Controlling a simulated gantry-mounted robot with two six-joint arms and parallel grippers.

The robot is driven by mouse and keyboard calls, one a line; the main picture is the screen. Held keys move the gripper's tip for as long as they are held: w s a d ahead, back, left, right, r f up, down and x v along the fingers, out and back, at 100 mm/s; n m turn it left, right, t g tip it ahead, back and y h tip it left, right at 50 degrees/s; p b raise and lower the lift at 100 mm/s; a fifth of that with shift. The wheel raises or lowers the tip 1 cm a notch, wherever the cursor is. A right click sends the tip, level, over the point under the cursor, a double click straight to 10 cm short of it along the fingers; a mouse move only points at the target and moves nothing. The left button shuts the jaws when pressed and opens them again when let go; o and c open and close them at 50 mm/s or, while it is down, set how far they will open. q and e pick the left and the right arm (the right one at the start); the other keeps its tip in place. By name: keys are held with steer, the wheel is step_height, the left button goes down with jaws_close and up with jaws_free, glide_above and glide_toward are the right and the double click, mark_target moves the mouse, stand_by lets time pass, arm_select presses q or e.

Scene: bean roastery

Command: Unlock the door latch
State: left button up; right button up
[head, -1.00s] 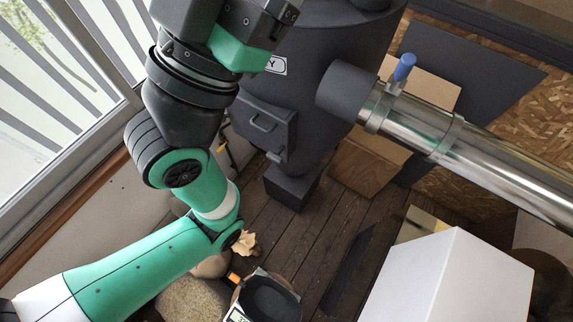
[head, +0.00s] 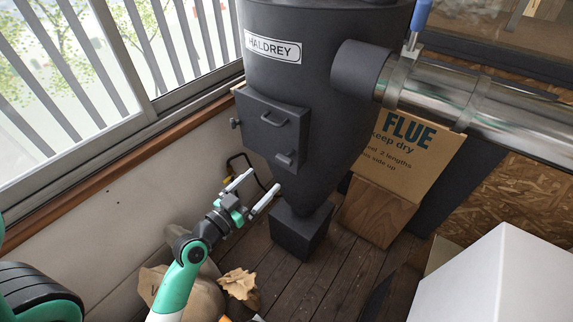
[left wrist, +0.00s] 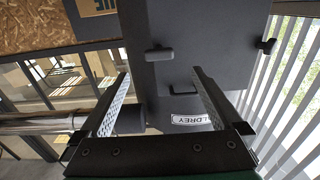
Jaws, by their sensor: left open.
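The small dark door (head: 268,142) is closed on the front of the dark HALDREY machine (head: 325,95). It has a bar handle (head: 273,118) near its top, a short lever (head: 287,158) at its lower right and a knob (head: 235,123) at its left edge. I cannot tell for sure which is the latch. My left gripper (head: 265,178) is open and empty, below and in front of the door, touching nothing. In the left wrist view, turned upside down, the lever (left wrist: 158,54) shows between the fingers (left wrist: 160,72), beyond the tips; the knob (left wrist: 266,46) is at right. My right gripper is not in view.
A shiny metal pipe (head: 465,100) runs right from the machine. A cardboard FLUE box (head: 415,160) leans behind it. A white box (head: 480,275) stands at lower right. Sacks (head: 200,290) lie on the floor below my left arm. A window wall (head: 110,60) bounds the left.

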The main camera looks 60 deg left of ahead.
mark_target(282, 162)
arm_select(q)
steer(key=p+x, duration=0.1)
steer(key=x, duration=1)
steer(key=shift+w+r, duration=0.1)
steer(key=shift+d, duration=0.1)
steer(key=shift+c, duration=0.3)
steer(key=c, duration=1.3)
